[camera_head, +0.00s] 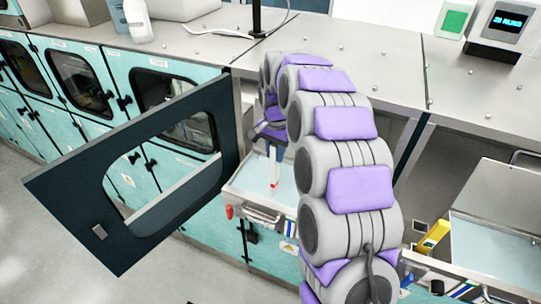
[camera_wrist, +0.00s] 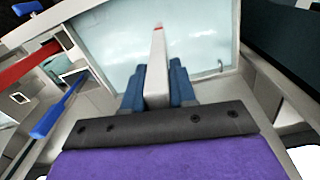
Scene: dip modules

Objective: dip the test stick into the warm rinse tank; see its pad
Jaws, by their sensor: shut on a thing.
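My gripper (camera_head: 270,138) is shut on the white test stick (camera_head: 273,168), which points down over an open tank of pale liquid (camera_head: 238,184). In the wrist view, the blue fingers of my gripper (camera_wrist: 157,88) clasp the stick (camera_wrist: 156,70) from both sides, with the liquid surface (camera_wrist: 200,48) behind it. A red mark shows near the stick's far end. I cannot tell whether the tip touches the liquid. No label shows whether this is the warm rinse tank.
A dark windowed door (camera_head: 75,205) stands open left of the tank. Another open tank (camera_head: 495,250) with pale liquid is at the right, with a yellow item (camera_head: 432,236) near it. A white bottle (camera_head: 138,20) and a display box (camera_head: 503,22) stand on the metal top.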

